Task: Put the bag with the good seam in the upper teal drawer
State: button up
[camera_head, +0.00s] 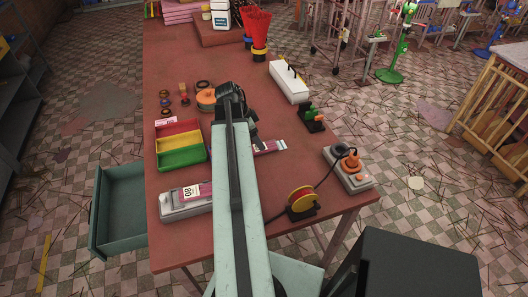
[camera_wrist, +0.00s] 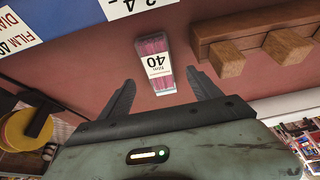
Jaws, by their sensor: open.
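A pink bag with a white label reading 40 (camera_wrist: 155,62) lies ahead of my open, empty gripper (camera_wrist: 161,80) in the wrist view, roughly in line with the gap between the fingers. In the head view a pink bag (camera_head: 270,147) shows beside my arm, partly hidden by it. Another bag, labelled 80 (camera_head: 192,191), lies on a long grey device at the table's front left. A teal drawer (camera_head: 121,172) stands open and looks empty at the table's left side; whether it is the upper one I cannot tell. The seams are too small to judge.
A red, yellow and green tray (camera_head: 181,157) stands left of my arm. A white case (camera_head: 289,82), a wire reel (camera_head: 302,199) and a grey box with an orange plug (camera_head: 347,168) stand to the right. Wooden blocks (camera_wrist: 228,59) lie right of the bag in the wrist view.

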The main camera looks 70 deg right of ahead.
jog(key=b+x, duration=0.5)
jog(key=shift+s+f, duration=0.15)
jog(key=shift+s, duration=0.05)
jog(key=shift+r, duration=0.2)
grip_shut()
notch_tip(320, 180, up, 10)
jog(key=p, duration=1.1)
jog(key=shift+r, duration=0.2)
